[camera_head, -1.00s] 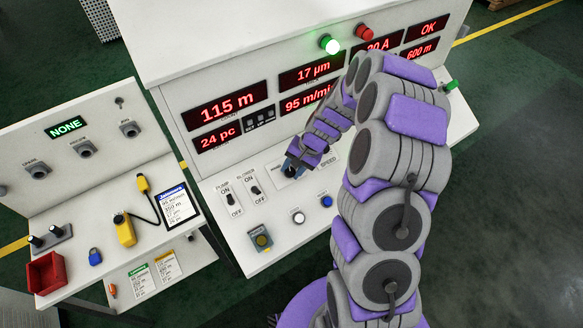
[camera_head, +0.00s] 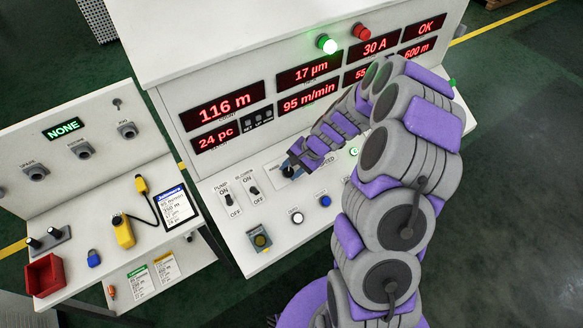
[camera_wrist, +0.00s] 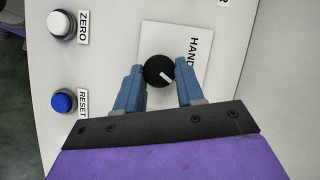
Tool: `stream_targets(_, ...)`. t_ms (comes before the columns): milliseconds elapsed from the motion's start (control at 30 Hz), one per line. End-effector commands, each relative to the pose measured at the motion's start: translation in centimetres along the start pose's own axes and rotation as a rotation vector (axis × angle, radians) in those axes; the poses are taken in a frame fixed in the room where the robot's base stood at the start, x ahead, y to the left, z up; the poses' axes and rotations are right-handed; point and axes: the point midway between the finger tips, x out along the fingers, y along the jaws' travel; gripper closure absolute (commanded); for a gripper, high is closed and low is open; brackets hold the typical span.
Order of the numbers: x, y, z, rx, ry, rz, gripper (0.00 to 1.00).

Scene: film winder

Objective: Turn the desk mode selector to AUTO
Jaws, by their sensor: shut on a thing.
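The mode selector is a round black knob (camera_wrist: 158,71) with a white pointer line, on a white plate (camera_wrist: 150,36). The plate reads HAND in the wrist view; any AUTO marking is hidden by my gripper. The pointer slants right and down there, away from the HAND word. My gripper (camera_wrist: 160,84) has its two blue fingers on either side of the knob and is shut on it. In the head view my gripper (camera_head: 293,166) is at the selector plate (camera_head: 275,170) on the sloped desk, covering most of it.
A white ZERO button (camera_wrist: 60,24) and a blue RESET button (camera_wrist: 63,102) sit beside the selector. PUMP and BLOWER toggles (camera_head: 254,190) stand left of it. Lit displays (camera_head: 310,103) rise behind.

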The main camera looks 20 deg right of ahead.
Motion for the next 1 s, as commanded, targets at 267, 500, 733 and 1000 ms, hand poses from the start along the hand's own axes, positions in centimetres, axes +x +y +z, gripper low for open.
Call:
stream_targets(267,0.0,-0.1,-0.1,0.001,0.001,-0.001,0.4)
stream_targets(500,0.0,-0.1,-0.1,0.0,0.0,0.0,0.37)
stream_targets(733,-1.8,-0.1,-0.3,-0.001,0.005,-0.001,0.37)
stream_targets(1000,-7.5,-0.1,-0.3,-0.001,0.004,-0.001,0.37)
